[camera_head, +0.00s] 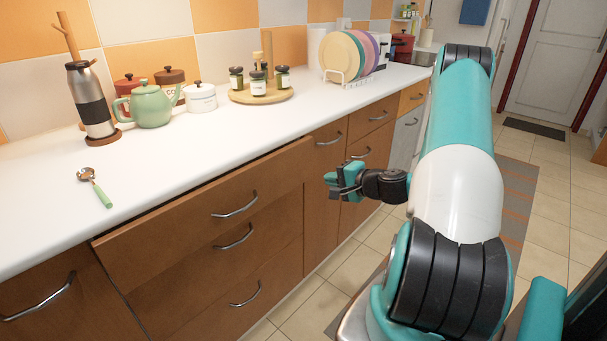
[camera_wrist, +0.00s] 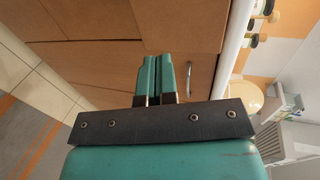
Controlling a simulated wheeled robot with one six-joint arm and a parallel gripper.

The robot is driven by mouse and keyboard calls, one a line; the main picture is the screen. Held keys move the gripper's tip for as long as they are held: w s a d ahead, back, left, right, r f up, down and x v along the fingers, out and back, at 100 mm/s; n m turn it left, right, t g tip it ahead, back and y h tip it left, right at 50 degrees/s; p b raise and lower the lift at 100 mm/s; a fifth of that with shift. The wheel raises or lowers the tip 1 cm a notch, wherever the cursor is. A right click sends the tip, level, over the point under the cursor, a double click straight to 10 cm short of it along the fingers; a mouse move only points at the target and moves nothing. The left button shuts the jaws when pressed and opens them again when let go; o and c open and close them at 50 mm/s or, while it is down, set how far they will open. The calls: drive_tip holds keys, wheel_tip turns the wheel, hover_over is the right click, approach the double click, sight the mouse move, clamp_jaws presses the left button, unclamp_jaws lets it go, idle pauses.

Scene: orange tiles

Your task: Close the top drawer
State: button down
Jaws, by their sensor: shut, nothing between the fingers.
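The top drawer (camera_head: 190,215) is a wide brown wooden front just below the white counter. It stands out a little from the cabinet face, so it is partly open. Its curved metal handle (camera_head: 235,207) is on the front. My gripper (camera_head: 333,181) is in front of the cabinets, to the right of the drawer's right end and apart from its handle. In the wrist view the teal fingers (camera_wrist: 154,78) are together and empty, pointing at brown cabinet fronts. A metal handle (camera_wrist: 188,77) shows beside them; I cannot tell which drawer it belongs to.
More drawers with handles lie below (camera_head: 233,237) and right of the top drawer. The counter (camera_head: 160,165) holds a spoon (camera_head: 95,187), a flask (camera_head: 91,100), a green teapot (camera_head: 152,106), jars (camera_head: 258,82) and a plate rack (camera_head: 345,78). The tiled floor (camera_head: 310,290) before the cabinets is clear.

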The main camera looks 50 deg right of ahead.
sight(298, 170)
drive_tip(key=x, duration=0.7)
drive_tip(key=r+p+x, duration=0.1)
drive_tip(key=x, duration=0.2)
drive_tip(key=shift+w+d, duration=0.15)
drive_tip(key=shift+w, duration=0.2)
